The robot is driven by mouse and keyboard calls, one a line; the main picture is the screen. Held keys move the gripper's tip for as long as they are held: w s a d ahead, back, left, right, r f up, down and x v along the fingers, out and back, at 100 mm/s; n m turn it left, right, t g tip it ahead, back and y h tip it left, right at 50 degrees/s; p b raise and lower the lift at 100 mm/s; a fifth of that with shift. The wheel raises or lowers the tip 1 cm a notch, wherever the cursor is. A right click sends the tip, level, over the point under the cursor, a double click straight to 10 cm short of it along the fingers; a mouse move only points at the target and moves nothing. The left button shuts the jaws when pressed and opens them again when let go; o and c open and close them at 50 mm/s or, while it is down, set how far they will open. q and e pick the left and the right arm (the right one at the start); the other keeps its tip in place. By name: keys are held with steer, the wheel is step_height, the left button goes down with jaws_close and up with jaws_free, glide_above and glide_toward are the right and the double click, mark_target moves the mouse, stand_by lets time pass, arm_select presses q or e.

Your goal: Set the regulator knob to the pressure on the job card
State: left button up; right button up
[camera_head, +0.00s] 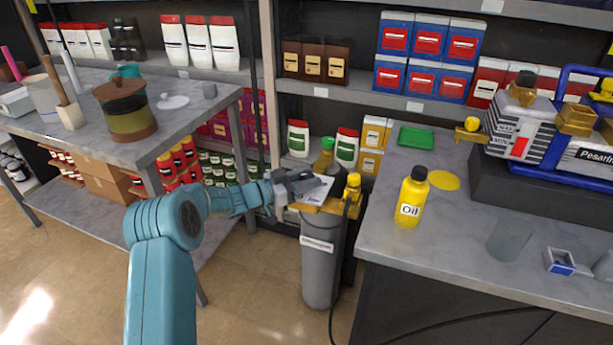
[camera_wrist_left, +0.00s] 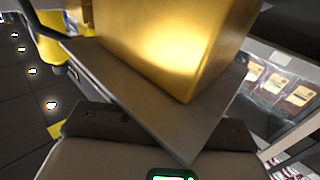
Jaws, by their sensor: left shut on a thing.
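My left gripper (camera_head: 296,186) is at the top of a grey canister (camera_head: 318,265) with a gold head, between the two benches. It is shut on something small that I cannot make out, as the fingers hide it. A white printed panel (camera_head: 316,190) lies tilted at the fingertips; its text is too small to read. In the left wrist view a large gold block (camera_wrist_left: 175,45) stands close ahead over a grey plate (camera_wrist_left: 165,115), with my dark fingers at the bottom. I cannot identify the regulator knob or a pressure reading. My right gripper is not in view.
A yellow oil bottle (camera_head: 410,197) stands on the right bench (camera_head: 450,230), left of a blue-framed pump (camera_head: 545,125). A black hose (camera_head: 343,270) hangs beside the canister. The left bench (camera_head: 190,108) carries a lidded pot (camera_head: 127,110). Stocked shelves stand behind.

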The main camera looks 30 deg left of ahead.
arm_select(q)
steer(key=shift+r+m+g+h, duration=0.15)
steer(key=shift+m+g+h, duration=0.25)
steer(key=shift+m+h, duration=0.3)
steer(key=o, duration=0.9)
steer(key=shift+a, duration=0.1)
steer(key=v, duration=1.6)
steer(key=shift+s+a, duration=0.1)
steer(key=shift+s, duration=0.05)
